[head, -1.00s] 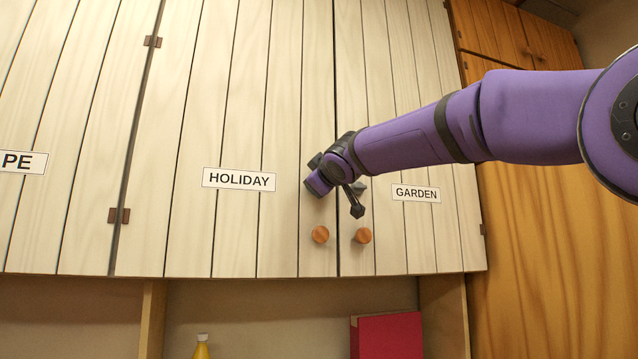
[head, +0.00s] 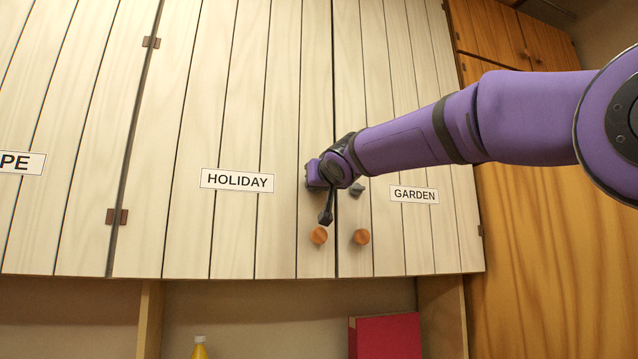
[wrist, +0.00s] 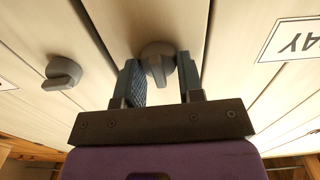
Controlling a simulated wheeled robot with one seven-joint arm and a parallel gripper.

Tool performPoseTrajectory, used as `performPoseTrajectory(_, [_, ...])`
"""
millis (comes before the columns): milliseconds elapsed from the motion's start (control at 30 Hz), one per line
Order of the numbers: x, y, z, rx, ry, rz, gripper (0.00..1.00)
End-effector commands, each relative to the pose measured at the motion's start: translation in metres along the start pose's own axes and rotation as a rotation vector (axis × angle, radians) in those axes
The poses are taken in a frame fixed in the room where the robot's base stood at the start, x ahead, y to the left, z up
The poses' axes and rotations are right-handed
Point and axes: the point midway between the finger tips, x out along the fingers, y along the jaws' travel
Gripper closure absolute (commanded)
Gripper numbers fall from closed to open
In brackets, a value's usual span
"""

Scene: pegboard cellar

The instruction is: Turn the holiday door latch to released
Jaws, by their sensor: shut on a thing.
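The holiday door (head: 236,235) is a pale planked cupboard door with a HOLIDAY label (head: 237,180). Its latch (wrist: 156,58), a grey round knob with a raised grip, shows in the wrist view between the two fingers. My gripper (wrist: 159,80) is shut on this latch, a finger on each side. In the head view my gripper (head: 316,175) is at the door's right edge, right of the label, and hides the latch. The door looks closed.
The garden door's similar grey latch (head: 358,189) is close on the right, beside the GARDEN label (head: 414,195). Two round wooden knobs (head: 319,236) (head: 361,237) sit below my gripper. A red box (head: 385,336) and yellow bottle (head: 200,349) stand under the cupboard.

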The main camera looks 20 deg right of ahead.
Motion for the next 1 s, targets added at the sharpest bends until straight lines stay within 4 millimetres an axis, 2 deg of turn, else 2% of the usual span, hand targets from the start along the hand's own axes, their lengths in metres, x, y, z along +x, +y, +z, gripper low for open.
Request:
performPoseTrajectory(633, [0.0002,0.0005,0.0006,0.052,-0.001,0.001,0.89])
performPoseTrajectory(667, [0.0002,0.0005,0.0006,0.052,-0.001,0.001,0.63])
performPoseTrajectory(733, [0.0002,0.0005,0.0005,0.052,-0.001,0.0,0.47])
performPoseTrajectory(767, [0.0002,0.0004,0.0005,0.052,-0.001,0.0,0.42])
performPoseTrajectory(1000, [0.0,0.0004,0.0002,0.051,0.0,0.0,0.42])
